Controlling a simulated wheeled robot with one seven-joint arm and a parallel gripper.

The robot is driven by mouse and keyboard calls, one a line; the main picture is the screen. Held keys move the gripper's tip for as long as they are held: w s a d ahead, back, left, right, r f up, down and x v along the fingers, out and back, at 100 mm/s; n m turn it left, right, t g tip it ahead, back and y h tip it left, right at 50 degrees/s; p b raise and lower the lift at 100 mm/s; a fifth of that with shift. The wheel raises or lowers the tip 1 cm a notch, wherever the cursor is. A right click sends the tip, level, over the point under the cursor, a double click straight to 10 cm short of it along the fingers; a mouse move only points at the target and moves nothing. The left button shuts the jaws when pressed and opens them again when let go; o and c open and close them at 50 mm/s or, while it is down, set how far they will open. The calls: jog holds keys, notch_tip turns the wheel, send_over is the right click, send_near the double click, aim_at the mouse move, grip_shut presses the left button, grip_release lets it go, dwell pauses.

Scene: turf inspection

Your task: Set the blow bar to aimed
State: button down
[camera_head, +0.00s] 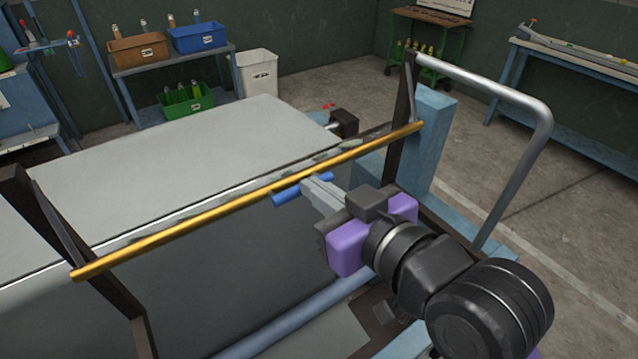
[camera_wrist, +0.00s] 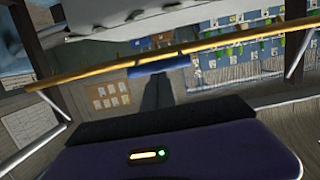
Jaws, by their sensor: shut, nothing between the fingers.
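The blow bar appears to be the long yellow bar (camera_head: 180,230), which runs slantwise between two dark uprights above the grey belt. It also crosses the wrist view (camera_wrist: 100,74). A short blue grip (camera_head: 287,194) lies close along the near side of the bar, right of its middle; its attachment is hidden. In the wrist view the blue grip (camera_wrist: 160,66) sits just below the bar. My gripper (camera_head: 310,187) is shut and empty, with its fingertips at the blue grip. I cannot tell whether they touch it. The bar's angle setting cannot be read.
A bent grey rail (camera_head: 490,95) stands right of my arm. A blue post (camera_head: 428,140) is by the bar's right end. A dark block (camera_head: 344,122) sits behind the bar. Bins (camera_head: 140,48) on a bench and a white bin (camera_head: 258,72) are at the back.

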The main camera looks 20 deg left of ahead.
aim_at(293, 185)
jog(key=f+y+b, duration=0.1)
jog(key=b, duration=0.2)
jog(key=a+f+y+b, duration=0.1)
jog(key=b, duration=0.2)
jog(key=w+a+f+t+b, duration=0.1)
jog(key=f+b, duration=0.1)
jog(key=b, duration=0.1)
jog(key=shift+a+y+b, duration=0.1)
jog(key=shift+y+b, duration=0.3)
jog(key=a+b, duration=0.1)
jog(key=b, duration=0.1)
jog(key=shift+w+f+t+y+b, duration=0.3)
jog(key=shift+w+f+b, duration=0.05)
jog(key=shift+f, duration=0.05)
jog(key=shift+w+a+f, duration=0.15)
jog(key=shift+w+a, duration=0.15)
jog(key=shift+a, duration=0.1)
